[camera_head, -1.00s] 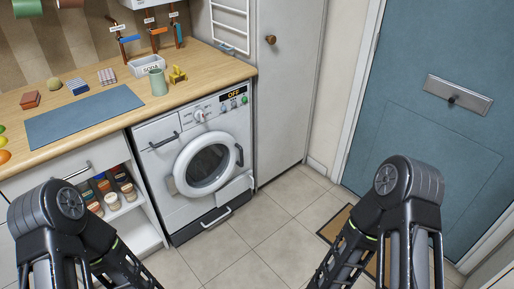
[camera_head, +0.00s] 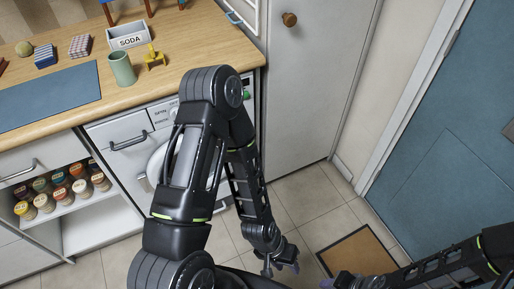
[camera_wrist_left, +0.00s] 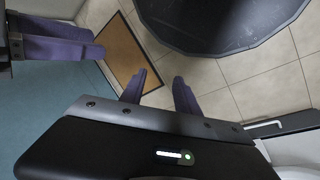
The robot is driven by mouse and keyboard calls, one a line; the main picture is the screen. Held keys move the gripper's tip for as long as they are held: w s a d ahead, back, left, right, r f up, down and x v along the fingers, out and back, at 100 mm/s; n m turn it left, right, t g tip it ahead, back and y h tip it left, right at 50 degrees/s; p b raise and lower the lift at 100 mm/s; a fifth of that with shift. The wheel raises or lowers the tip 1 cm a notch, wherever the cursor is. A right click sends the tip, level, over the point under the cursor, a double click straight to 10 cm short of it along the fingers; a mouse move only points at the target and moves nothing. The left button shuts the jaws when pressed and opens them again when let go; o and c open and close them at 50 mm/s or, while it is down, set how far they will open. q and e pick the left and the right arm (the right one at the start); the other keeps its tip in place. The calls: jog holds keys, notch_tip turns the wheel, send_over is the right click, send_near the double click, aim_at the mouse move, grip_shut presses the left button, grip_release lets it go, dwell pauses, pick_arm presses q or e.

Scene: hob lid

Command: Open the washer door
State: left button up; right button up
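The white washer (camera_head: 112,129) stands under the wooden counter. I cannot tell whether the door is shut. My left gripper (camera_head: 290,266) is low over the floor, right of the washer and apart from it. In the left wrist view its purple fingers (camera_wrist_left: 160,80) are apart with nothing between them. My right gripper (camera_head: 332,284) is at the bottom edge of the head view; its purple fingers also show in the left wrist view (camera_wrist_left: 75,38), their gap unclear.
A tall grey cabinet (camera_head: 315,75) stands right of the washer. A brown mat (camera_head: 356,254) lies before the blue door (camera_head: 440,165). A shelf of jars (camera_head: 95,215) is open left of the washer. The counter (camera_head: 195,35) holds a green mug (camera_head: 122,68) and a soda box (camera_head: 128,36).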

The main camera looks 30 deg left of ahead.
jog(key=shift+o, duration=0.6)
pick_arm(q)
jog(key=w+a+f+t+b, duration=0.1)
jog(key=w+a+f+b, duration=0.2)
jog(key=w+a+b, duration=0.55)
jog(key=w+a+f+t+b, duration=0.25)
jog(key=w+b, duration=0.25)
jog(key=w, duration=0.6)
jog(key=w+a+r+n+y+b, duration=0.1)
jog(key=w+a+r+y+b, duration=0.1)
jog(key=a, duration=0.6)
jog(key=w+a+r+y+b, duration=0.2)
jog(key=a+r+b, duration=0.1)
jog(key=a, duration=0.5)
jog(key=w+a+r+n+y+b, duration=0.1)
jog(key=w+a+r+b, duration=0.1)
jog(key=a, duration=0.6)
jog(key=shift+w+r+n+y+b, duration=0.25)
jog(key=shift+r+y+b, duration=0.2)
jog(key=shift+b, duration=0.4)
pick_arm(e)
notch_tip(320, 180, down, 22)
jog(key=shift+f, duration=0.15)
